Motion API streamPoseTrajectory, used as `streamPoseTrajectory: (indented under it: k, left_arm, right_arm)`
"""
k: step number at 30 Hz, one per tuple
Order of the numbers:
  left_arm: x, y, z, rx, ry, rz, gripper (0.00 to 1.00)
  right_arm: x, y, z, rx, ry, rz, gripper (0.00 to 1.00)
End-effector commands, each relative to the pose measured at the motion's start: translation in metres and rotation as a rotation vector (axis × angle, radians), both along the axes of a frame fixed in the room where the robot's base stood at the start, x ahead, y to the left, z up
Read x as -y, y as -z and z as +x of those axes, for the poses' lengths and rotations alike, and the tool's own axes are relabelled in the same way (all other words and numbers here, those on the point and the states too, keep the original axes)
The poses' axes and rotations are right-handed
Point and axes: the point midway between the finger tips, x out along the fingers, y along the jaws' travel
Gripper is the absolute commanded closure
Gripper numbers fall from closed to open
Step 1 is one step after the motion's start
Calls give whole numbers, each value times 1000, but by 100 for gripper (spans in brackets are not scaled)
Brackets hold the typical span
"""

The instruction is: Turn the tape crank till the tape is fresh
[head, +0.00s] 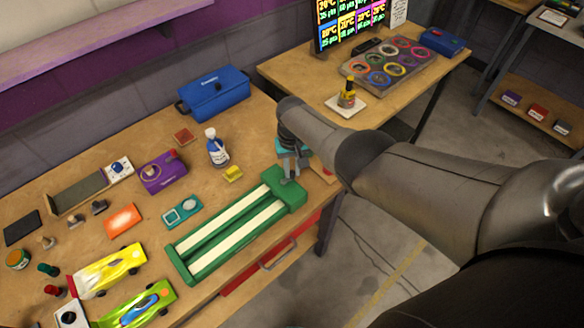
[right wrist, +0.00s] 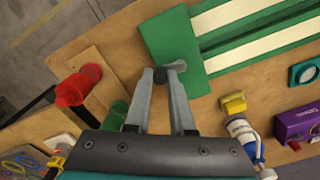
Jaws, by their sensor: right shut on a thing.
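The green tape track (head: 206,265) lies on the wooden bench with two pale tape strips (head: 250,226) along it. Its raised green end block (head: 292,198) is at the upper right and also shows in the right wrist view (right wrist: 160,42). My right gripper (head: 288,179) is over that end block. In the right wrist view its fingers close on a small dark crank knob (right wrist: 160,75) at the block's edge. The rest of the crank is hidden by the fingers. The strips look plain and pale. My left gripper is not in view.
A white bottle (head: 215,148), yellow block (head: 233,173), purple box (head: 163,172) and teal device (head: 182,211) stand left of the track. Toy cars (head: 107,270) lie lower left. A blue case (head: 214,93) is at the back. A red object (right wrist: 78,85) is near the gripper.

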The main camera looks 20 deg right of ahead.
Motion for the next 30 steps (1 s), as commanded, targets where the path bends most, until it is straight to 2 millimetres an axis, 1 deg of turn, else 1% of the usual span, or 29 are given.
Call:
streamPoseTrajectory:
  k: [4,5,12,13,20,23,26,30]
  left_arm:
    - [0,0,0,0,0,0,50]
    - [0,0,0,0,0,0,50]
    - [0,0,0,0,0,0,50]
    - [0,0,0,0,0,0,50]
    - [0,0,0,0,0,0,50]
    - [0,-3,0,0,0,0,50]
    - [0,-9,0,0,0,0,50]
    - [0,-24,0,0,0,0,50]
  right_arm:
    - [0,-1,2,4,-1,-1,100]
    - [0,-1,2,4,-1,-1,77]
    - [0,-1,1,3,-2,-1,50]
    - [0,-1,1,2,-2,0,48]
    - [0,-1,0,1,-2,0,48]
    - [0,-4,0,1,-2,0,48]
    - [0,-12,0,1,-2,0,48]
    - [0,-32,0,2,-2,1,48]
